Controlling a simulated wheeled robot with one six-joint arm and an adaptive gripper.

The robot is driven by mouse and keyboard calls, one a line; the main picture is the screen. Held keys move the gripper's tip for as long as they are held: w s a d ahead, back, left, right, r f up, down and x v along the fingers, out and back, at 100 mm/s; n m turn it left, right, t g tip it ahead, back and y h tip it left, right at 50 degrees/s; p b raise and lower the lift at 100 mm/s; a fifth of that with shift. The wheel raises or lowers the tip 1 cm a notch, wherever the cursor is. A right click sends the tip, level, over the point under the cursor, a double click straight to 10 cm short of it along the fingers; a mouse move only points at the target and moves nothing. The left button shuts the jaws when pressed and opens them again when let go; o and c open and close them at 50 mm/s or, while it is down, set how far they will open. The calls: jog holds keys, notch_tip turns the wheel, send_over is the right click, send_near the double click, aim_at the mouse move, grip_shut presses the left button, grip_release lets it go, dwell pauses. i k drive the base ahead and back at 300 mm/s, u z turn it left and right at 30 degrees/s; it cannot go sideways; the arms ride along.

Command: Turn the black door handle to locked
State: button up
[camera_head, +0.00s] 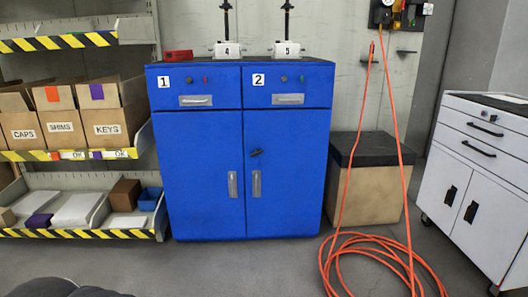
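A blue cabinet (205,128) stands against the wall in the middle of the view. It has two drawers marked 1 and 2 above two doors, and both doors look closed. A small black door handle (256,152) sits high on the right door, near the seam between the doors. It looks slightly tilted, with its right end a little higher, but it is too small to tell its exact angle. Two grey pull handles, left (232,184) and right (256,184), are lower on the doors. My gripper is not in view.
Shelves with bins (75,235) and boxes stand at left. A black-topped box (370,190) and a white wheeled cabinet (478,170) stand at right. An orange hose (375,255) lies coiled on the floor at front right. The floor before the cabinet is clear.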

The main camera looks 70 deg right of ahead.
aim_at(256, 153)
jog(key=z, duration=0.8)
jog(key=i, duration=0.9)
jog(key=z, duration=1.35)
jog(key=i, duration=0.35)
jog(key=z, duration=0.25)
